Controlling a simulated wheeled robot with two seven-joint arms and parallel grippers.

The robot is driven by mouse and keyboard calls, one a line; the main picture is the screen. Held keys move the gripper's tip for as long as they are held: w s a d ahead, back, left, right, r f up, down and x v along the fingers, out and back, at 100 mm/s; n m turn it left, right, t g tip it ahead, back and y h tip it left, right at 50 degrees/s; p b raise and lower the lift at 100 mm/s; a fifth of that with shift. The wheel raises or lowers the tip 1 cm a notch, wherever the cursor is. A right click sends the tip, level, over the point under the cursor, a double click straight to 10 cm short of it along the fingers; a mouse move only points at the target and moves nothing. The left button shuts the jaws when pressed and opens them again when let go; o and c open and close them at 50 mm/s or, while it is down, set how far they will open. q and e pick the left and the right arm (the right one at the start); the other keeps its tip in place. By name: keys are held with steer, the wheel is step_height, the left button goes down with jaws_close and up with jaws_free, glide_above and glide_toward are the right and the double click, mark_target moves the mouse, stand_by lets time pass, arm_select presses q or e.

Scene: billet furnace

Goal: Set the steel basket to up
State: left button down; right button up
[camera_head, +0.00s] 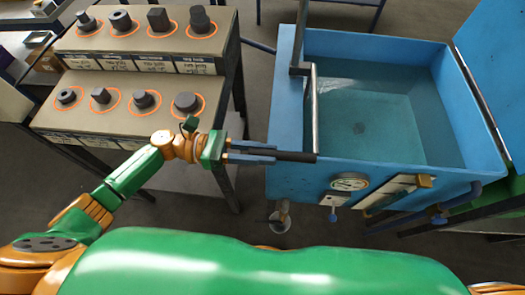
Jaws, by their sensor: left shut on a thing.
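A blue tank (284,95) of clear water stands right of centre. A steel lever (314,100) runs along its left wall from a dark upright bracket (300,55) and ends in a dark handle (299,156) near the front left corner. My left gripper (272,153) is shut on this dark handle, its fingers reaching in from the left. My right gripper is not in view.
A stepped stand (135,85) at the left holds several dark metal parts in orange rings. A gauge (349,182) and a pale panel (392,192) sit on the tank's front. A blue lid or panel (497,60) rises at the right. Grey floor shows between stand and tank.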

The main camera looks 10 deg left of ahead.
arm_select(q)
step_height(320, 180, up, 22)
steer(key=p, duration=1.1)
steer(key=shift+r, duration=0.25)
steer(key=shift+w, duration=0.1)
steer(key=c, duration=0.9)
jaws_free()
steer(key=shift+o, duration=1.1)
steer(key=a+b, duration=0.4)
steer(key=a, duration=0.3)
steer(key=shift+b, duration=0.3)
